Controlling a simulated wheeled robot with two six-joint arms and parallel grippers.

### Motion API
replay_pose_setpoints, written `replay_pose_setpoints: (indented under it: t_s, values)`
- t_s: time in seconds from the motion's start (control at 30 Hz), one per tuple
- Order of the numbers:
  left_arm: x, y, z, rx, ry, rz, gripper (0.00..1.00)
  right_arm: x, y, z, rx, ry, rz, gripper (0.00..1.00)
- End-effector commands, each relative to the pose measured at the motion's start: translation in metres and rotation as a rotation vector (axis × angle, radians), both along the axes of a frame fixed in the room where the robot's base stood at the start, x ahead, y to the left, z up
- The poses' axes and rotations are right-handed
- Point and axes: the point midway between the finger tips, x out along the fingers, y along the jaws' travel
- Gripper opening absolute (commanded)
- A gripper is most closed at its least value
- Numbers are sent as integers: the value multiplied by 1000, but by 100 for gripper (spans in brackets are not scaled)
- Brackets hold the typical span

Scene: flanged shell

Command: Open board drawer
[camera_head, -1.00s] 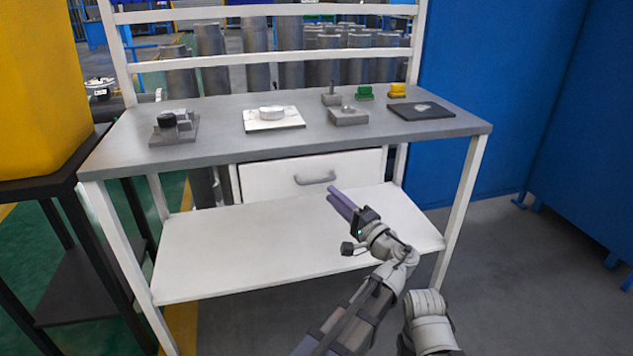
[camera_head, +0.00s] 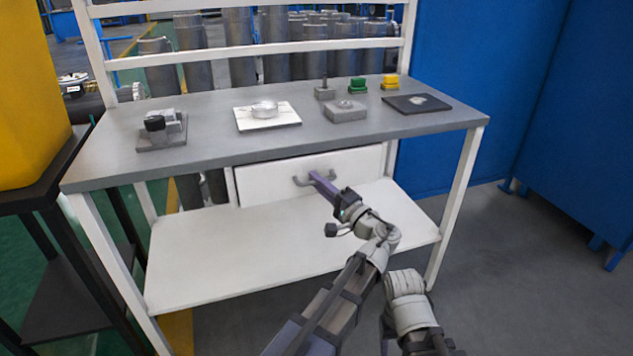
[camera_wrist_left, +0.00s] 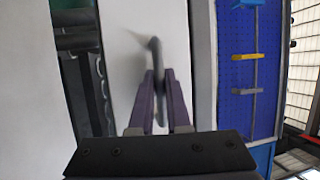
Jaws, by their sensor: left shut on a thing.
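The white board drawer (camera_head: 265,184) sits under the grey tabletop and looks closed. Its grey handle (camera_head: 300,181) is on the front face. My left gripper (camera_head: 316,176) reaches the handle with its purple fingers. In the left wrist view, the fingers (camera_wrist_left: 160,95) are on either side of the handle (camera_wrist_left: 156,62) and shut on it. The drawer front (camera_wrist_left: 120,40) stands behind the handle there. The part of the handle between the fingertips is partly hidden. My right gripper is not in view.
The grey tabletop (camera_head: 215,143) carries a white plate with a round part (camera_head: 265,110), a grey fixture (camera_head: 160,130), a grey block (camera_head: 345,111) and a dark pad (camera_head: 416,104). A white lower shelf (camera_head: 220,255) lies below the drawer. A blue wall stands right.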

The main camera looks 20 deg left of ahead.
Motion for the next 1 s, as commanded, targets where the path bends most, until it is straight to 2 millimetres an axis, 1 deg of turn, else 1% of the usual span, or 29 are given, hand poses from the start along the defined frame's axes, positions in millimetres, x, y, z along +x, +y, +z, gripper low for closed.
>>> replay_pose_setpoints:
  t_s: [0.03,0.07,0.1,1.0]
  values:
    - [0,0,0,-1,1,0,5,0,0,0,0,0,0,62]
    - [0,0,0,-1,1,0,1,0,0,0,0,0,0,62]
    - [0,0,0,-1,1,0,0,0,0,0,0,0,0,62]
    - [0,0,-1,-2,1,1,0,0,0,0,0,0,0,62]
